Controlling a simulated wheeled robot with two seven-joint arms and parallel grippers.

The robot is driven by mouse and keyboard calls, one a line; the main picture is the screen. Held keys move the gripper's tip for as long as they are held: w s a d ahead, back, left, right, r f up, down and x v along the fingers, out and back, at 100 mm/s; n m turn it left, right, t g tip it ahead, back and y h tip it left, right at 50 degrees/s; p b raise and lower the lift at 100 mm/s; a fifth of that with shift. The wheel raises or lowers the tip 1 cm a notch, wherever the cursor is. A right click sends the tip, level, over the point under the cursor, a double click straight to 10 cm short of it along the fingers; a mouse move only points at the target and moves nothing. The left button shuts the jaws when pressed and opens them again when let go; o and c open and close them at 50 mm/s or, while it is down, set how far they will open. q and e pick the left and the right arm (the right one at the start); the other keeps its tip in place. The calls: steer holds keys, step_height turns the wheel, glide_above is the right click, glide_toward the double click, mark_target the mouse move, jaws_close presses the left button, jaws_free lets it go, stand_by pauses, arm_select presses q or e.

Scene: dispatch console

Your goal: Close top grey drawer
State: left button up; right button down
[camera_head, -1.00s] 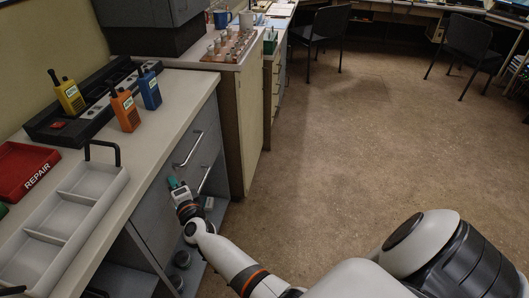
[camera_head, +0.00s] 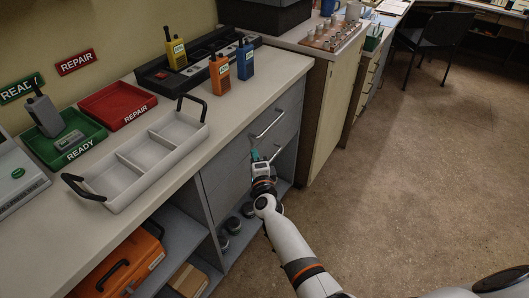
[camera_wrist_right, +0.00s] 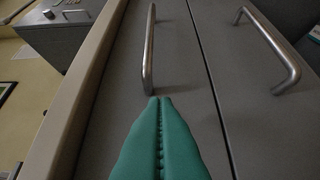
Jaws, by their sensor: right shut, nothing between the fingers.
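The top grey drawer (camera_head: 232,160) sits under the counter edge, with a silver bar handle (camera_head: 268,124). It looks nearly flush with the cabinet; a small gap cannot be told. In the right wrist view its front fills the middle, with the handle (camera_wrist_right: 149,50) just beyond my fingertips. My right gripper (camera_head: 254,154) is at the drawer front, by the near end of the handle. Its teal fingers (camera_wrist_right: 159,99) are shut together and empty. Whether they touch the front is unclear. My left gripper is out of view.
A lower drawer handle (camera_wrist_right: 276,50) is beside the top one in the wrist view. The counter holds a white divided tray (camera_head: 148,153), a green tray (camera_head: 92,132), a red tray (camera_head: 117,105) and radios. An orange case (camera_head: 130,262) is on the open shelf below.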

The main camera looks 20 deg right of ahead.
steer(key=s+a, duration=0.1)
steer(key=s, duration=0.9)
steer(key=s+a+f+n+g+y+p, duration=0.1)
steer(key=s+f+n+g, duration=0.25)
steer(key=s+f, duration=0.45)
steer(key=s+a+f+n+g+y, duration=0.15)
steer(key=s+f+n, duration=0.3)
steer(key=f, duration=0.65)
steer(key=s+f+n+g+y+p, duration=0.15)
steer(key=s+f+n+g, duration=0.35)
steer(key=f, duration=0.5)
arm_select(q)
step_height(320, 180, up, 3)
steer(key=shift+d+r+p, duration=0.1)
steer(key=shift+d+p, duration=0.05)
steer(key=shift+p, duration=0.15)
arm_select(e)
steer(key=s+d+f+n+g, duration=0.2)
steer(key=s+d+f+n, duration=0.1)
steer(key=s, duration=0.7)
steer(key=s+d+f+n+g+h, duration=0.1)
steer(key=s+f, duration=0.4)
steer(key=s, duration=0.5)
steer(key=s+d+f+n+g, duration=0.3)
steer(key=s+d+f+n, duration=0.1)
steer(key=s, duration=0.6)
steer(key=shift+s+d+n+g+h, duration=0.35)
steer(key=shift+d+n+g+h, duration=0.05)
steer(key=shift+d, duration=0.1)
steer(key=shift+w+a, duration=0.1)
